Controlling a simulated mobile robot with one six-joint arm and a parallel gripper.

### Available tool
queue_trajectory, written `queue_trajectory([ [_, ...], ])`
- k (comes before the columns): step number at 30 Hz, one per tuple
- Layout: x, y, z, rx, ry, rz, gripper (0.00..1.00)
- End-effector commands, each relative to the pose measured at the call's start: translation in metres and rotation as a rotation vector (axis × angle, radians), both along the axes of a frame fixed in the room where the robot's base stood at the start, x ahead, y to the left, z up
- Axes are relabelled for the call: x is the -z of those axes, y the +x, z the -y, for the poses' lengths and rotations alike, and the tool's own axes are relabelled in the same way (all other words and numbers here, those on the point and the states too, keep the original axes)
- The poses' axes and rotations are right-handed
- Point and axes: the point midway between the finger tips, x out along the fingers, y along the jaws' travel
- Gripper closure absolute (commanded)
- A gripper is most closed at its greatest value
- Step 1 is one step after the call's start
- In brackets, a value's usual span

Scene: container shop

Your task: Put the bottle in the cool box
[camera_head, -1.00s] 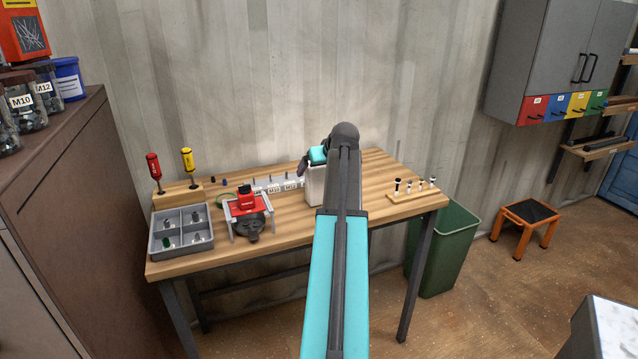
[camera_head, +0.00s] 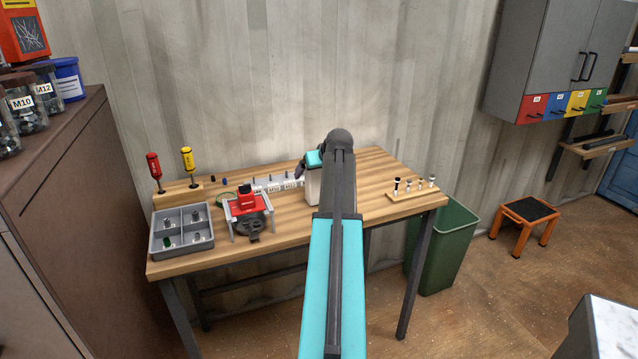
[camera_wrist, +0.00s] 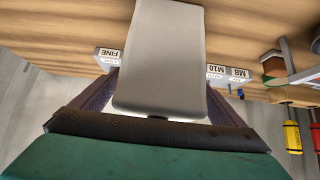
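A pale, smooth-sided body, which I take for the bottle (camera_head: 313,187), appears on the wooden table, partly behind my arm. In the wrist view the bottle (camera_wrist: 160,50) fills the middle, between my gripper's two dark fingers. I see no clear gap, but contact is not certain. In the head view my gripper (camera_head: 306,168) is at the upper part of the bottle, mostly hidden by my arm. I cannot identify a cool box in these frames.
On the table (camera_head: 375,180) are a grey divided tray (camera_head: 181,247), a red-and-grey device (camera_head: 248,211), screwdrivers in a stand (camera_head: 178,194), labelled holders and a small rack (camera_head: 413,192). A green bin (camera_head: 445,245) stands right. A pale-topped block (camera_head: 612,325) shows at lower right.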

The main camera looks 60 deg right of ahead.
Motion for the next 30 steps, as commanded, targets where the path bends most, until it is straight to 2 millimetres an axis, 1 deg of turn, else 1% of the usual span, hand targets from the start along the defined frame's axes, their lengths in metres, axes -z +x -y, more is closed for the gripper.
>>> queue_trajectory([
  [1, 0.000, 0.000, 0.000, 0.000, 0.000, 0.000, 0.16],
  [8, 0.000, 0.000, 0.000, 0.000, 0.000, 0.000, 0.55],
  [9, 0.000, 0.000, 0.000, -0.001, 0.001, 0.000, 0.61],
  [10, -0.001, 0.001, 0.000, 0.000, -0.001, 0.002, 0.62],
  [11, -0.001, 0.001, 0.000, 0.000, -0.001, 0.002, 0.67],
  [20, -0.003, 0.001, 0.000, -0.001, -0.002, 0.001, 0.67],
  [26, -0.012, 0.001, 0.000, -0.001, -0.002, 0.002, 0.67],
  [30, -0.021, 0.001, 0.000, -0.001, -0.003, 0.002, 0.67],
])
